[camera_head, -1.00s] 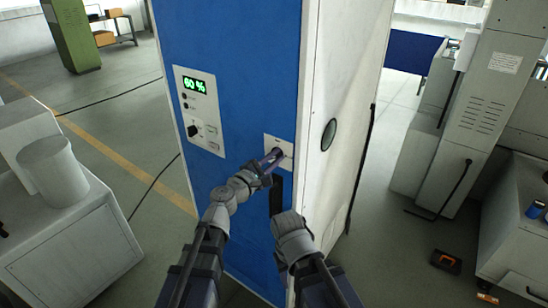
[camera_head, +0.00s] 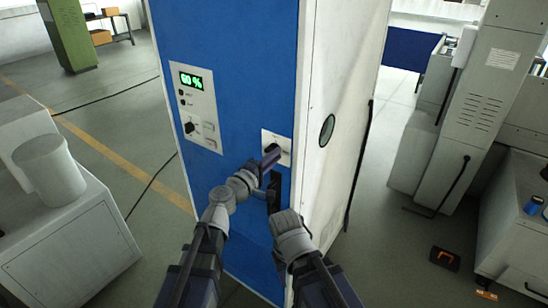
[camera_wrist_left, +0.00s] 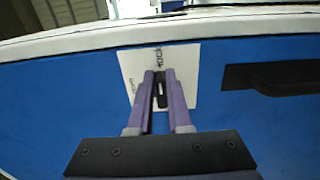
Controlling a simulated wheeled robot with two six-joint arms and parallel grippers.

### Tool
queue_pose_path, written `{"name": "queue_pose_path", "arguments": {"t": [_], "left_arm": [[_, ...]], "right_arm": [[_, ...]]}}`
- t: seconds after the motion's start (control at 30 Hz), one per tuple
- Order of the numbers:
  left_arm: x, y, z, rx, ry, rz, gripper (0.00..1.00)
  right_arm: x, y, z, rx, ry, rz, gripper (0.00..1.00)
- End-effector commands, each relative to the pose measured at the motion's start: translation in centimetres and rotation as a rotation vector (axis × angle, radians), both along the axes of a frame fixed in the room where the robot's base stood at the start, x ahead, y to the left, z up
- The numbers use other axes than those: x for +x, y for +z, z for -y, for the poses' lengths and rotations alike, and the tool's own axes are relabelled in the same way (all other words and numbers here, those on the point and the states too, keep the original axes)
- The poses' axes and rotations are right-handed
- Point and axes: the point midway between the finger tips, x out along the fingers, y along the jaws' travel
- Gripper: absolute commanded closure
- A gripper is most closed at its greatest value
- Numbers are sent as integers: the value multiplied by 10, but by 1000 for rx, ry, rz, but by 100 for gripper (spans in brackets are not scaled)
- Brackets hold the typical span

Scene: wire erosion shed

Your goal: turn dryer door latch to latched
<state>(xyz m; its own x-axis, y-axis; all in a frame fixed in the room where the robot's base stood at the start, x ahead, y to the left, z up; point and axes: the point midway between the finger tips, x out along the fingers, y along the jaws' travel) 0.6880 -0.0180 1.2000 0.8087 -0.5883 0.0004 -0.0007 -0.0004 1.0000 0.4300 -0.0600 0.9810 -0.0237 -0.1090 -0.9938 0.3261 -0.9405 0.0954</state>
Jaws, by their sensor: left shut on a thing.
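The dryer is a tall cabinet with a blue door (camera_head: 225,60) and a white side. The latch, a small black knob (camera_wrist_left: 160,92), sits on a white plate (camera_head: 285,158) near the door's right edge. My left gripper (camera_head: 270,159) is at this plate. In the left wrist view my left gripper (camera_wrist_left: 161,80) has its purple fingers on both sides of the knob, shut on it. The plate carries small labels that I cannot read clearly. Of my right arm only grey links show; its gripper cannot be seen.
A black door handle (camera_head: 274,190) is just below the latch plate. A control panel (camera_head: 193,105) with a green "60 %" display is on the door's left. A white cabinet with a grey bucket (camera_head: 49,170) stands at left. Open floor lies on both sides.

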Motion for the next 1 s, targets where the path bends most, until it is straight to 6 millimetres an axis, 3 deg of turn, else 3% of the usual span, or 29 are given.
{"name": "queue_pose_path", "arguments": {"t": [0.5, 0.53, 0.77, 1.0], "left_arm": [[1, 0, 0, 14, 1, 10, 100], [1, 0, 0, 13, 1, 9, 80], [1, 0, 0, 13, 1, 9, 54], [1, 0, 0, 12, 0, 9, 53]], "right_arm": [[0, 0, 0, 0, 0, 0, 50], [0, 0, 0, 0, 0, 0, 50], [0, 0, 0, 0, 0, 0, 50], [0, 0, 0, 0, 0, 0, 50]]}}
